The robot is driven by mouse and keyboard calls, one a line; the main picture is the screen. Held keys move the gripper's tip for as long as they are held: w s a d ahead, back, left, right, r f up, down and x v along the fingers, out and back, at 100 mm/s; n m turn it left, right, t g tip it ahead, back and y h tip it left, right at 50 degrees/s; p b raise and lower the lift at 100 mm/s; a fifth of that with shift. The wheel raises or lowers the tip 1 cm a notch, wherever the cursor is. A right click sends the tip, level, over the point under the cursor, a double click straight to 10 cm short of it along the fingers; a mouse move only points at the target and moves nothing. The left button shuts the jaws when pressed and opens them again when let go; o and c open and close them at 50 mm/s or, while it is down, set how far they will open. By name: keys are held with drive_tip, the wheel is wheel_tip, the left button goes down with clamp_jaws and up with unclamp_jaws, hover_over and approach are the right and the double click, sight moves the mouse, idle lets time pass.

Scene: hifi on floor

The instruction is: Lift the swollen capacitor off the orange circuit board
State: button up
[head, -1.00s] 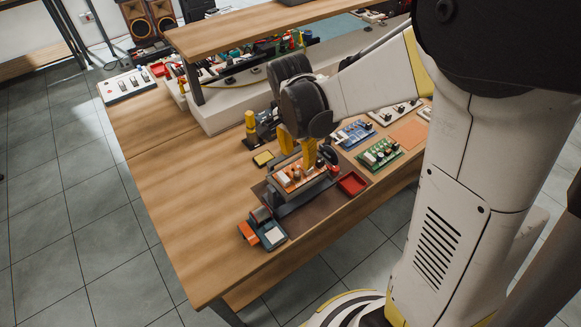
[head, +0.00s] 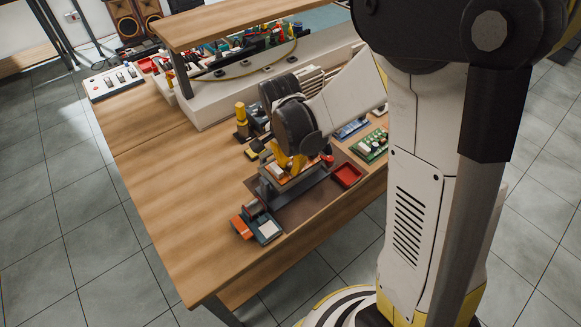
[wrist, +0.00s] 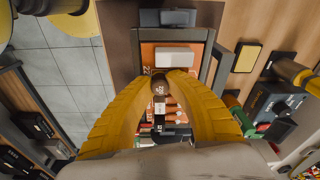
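The orange circuit board (wrist: 150,57) lies in a dark holder on the bench; in the head view the board (head: 296,182) is largely hidden beneath my gripper (head: 287,168). A dark brown round-topped capacitor (wrist: 159,87) is between my yellow fingertips. In the wrist view my gripper (wrist: 161,77) is shut on it, with a fingertip against each side. I cannot tell whether its base touches the board. A white block (wrist: 174,57) and several small orange-brown parts sit close by on the board.
A red tray (head: 346,175) is right of the holder. A blue-grey device with a pale panel (head: 267,229) is at the front left. A green board (head: 370,145) lies behind right. The bench's left side (head: 190,190) is clear.

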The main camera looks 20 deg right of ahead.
drive_tip(key=shift+r, duration=0.1)
idle(0.3)
drive_tip(key=r, duration=0.1)
drive_tip(key=r+p, duration=0.1)
drive_tip(key=r, duration=0.1)
drive_tip(key=r+p, duration=0.1)
drive_tip(key=shift+d+r, duration=0.25)
drive_tip(key=shift+r, duration=0.1)
drive_tip(key=shift+s+d+r+p, duration=0.45)
drive_tip(key=shift+d+r+p, duration=0.7)
drive_tip(key=shift+d+r, duration=0.7)
drive_tip(key=shift+s+d+r+p, duration=0.4)
drive_tip(key=shift+d+r+p, duration=0.8)
drive_tip(key=shift+d+r, duration=0.6)
drive_tip(key=shift+s+d+r+p, duration=0.45)
drive_tip(key=shift+d+r+p, duration=0.7)
drive_tip(key=shift+d+r, duration=0.7)
